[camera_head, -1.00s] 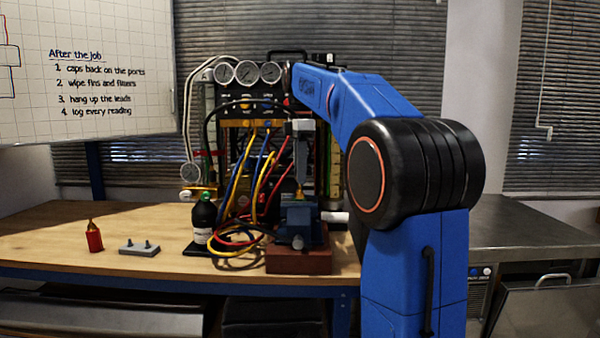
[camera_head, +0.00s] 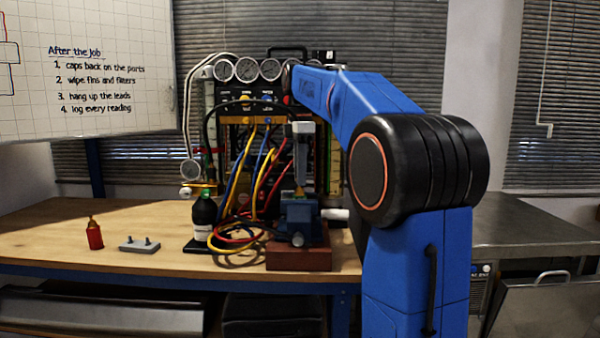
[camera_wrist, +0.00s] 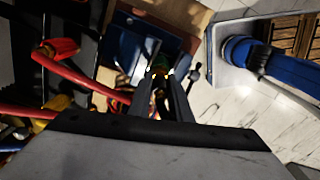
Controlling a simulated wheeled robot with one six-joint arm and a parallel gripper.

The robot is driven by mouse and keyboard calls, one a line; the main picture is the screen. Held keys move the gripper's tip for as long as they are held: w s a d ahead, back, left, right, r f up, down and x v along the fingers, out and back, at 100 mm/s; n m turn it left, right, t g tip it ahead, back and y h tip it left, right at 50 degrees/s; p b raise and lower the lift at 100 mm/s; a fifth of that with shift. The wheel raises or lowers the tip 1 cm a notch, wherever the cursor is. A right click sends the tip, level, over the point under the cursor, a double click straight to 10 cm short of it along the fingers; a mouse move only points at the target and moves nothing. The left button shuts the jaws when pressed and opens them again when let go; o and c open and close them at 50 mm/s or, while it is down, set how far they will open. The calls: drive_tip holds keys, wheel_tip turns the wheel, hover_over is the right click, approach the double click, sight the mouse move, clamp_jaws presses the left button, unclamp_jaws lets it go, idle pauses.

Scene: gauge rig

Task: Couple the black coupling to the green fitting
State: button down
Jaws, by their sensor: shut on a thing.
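My gripper (camera_head: 300,186) points straight down over a blue vise (camera_head: 298,220) on a reddish-brown block. In the wrist view my gripper (camera_wrist: 168,88) has its two dark fingers close together around a small dark piece, which I take for the black coupling; the fingers hide most of it. A small green spot (camera_wrist: 160,63) just beyond the fingertips, over the vise, looks like the green fitting. Brass shows between the fingertips and the vise in the head view. Whether coupling and fitting touch I cannot tell.
Yellow, blue and red hoses (camera_head: 238,232) loop left of the vise, in front of the gauge panel (camera_head: 247,70). The bench (camera_head: 50,225) is clear around these.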

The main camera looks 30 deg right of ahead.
drive_tip(key=shift+f, duration=0.7)
drive_tip(key=c, duration=1.5)
unclamp_jaws()
drive_tip(key=shift+c, duration=0.2)
wheel_tip(320, 180, up, 12)
drive_tip(key=shift+f, duration=0.1)
